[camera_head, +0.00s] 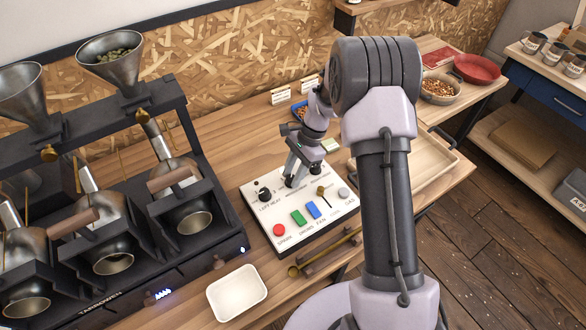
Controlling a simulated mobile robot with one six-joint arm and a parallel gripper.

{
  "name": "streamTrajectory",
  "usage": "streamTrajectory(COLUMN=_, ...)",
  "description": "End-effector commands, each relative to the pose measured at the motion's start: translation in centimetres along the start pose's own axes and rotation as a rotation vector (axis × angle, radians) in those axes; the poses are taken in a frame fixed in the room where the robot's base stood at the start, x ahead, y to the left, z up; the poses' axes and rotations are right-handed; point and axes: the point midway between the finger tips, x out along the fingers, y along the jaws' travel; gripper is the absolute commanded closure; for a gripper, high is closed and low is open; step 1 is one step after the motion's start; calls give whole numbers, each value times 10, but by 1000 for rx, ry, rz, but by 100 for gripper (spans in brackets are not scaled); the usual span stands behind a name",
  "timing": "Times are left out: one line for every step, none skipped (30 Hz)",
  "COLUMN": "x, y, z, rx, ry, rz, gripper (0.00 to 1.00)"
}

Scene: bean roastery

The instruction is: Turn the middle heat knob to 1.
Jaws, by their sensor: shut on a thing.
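The white control panel (267,217) lies on the wooden counter in the head view. The black left heat knob (264,194) shows at its upper left, with the label "LEFT HEAT" below it. My gripper (290,182) points down at the panel just right of that knob, at the middle heat knob's place. Its fingers are shut on the middle heat knob, which they mostly hide. The knob's pointer and its scale numbers cannot be read. My gripper and wrist also cover the part of the panel further right.
Along the panel's front are a red button (279,230), a green switch (298,217), a blue switch (313,210), a small brass-coloured lever (322,193) and a grey button (344,193). A white tray (237,316) stands in front. The dark roaster (225,243) is close on the left.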

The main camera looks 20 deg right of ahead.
Motion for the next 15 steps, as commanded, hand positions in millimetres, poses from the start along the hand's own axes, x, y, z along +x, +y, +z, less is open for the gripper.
streamTrajectory(x=-2, y=0, z=1, rx=-37, ry=0, rz=17, gripper=100)
streamTrajectory(x=-2, y=0, z=1, rx=-62, ry=-1, rz=28, gripper=100)
streamTrajectory(x=-2, y=-1, z=1, rx=-98, ry=0, rz=42, gripper=100)
streamTrajectory(x=-2, y=-1, z=1, rx=-124, ry=-1, rz=53, gripper=100)
streamTrajectory(x=-2, y=-1, z=1, rx=-150, ry=-1, rz=64, gripper=100)
streamTrajectory(x=-2, y=-1, z=1, rx=-186, ry=0, rz=79, gripper=100)
streamTrajectory(x=-2, y=-1, z=1, rx=-212, ry=-1, rz=90, gripper=100)
streamTrajectory(x=-2, y=-2, z=1, rx=-239, ry=0, rz=101, gripper=100)
streamTrajectory(x=-2, y=-2, z=1, rx=-274, ry=0, rz=115, gripper=100)
streamTrajectory(x=-2, y=-2, z=1, rx=-300, ry=0, rz=127, gripper=100)
streamTrajectory(x=-2, y=-2, z=1, rx=-326, ry=-1, rz=137, gripper=100)
streamTrajectory(x=-2, y=-2, z=1, rx=-362, ry=0, rz=152, gripper=100)
streamTrajectory(x=-1, y=-2, z=1, rx=-387, ry=-1, rz=162, gripper=100)
streamTrajectory(x=-1, y=-2, z=2, rx=-414, ry=-1, rz=174, gripper=100)
streamTrajectory(x=-1, y=-3, z=2, rx=-450, ry=0, rz=188, gripper=100)
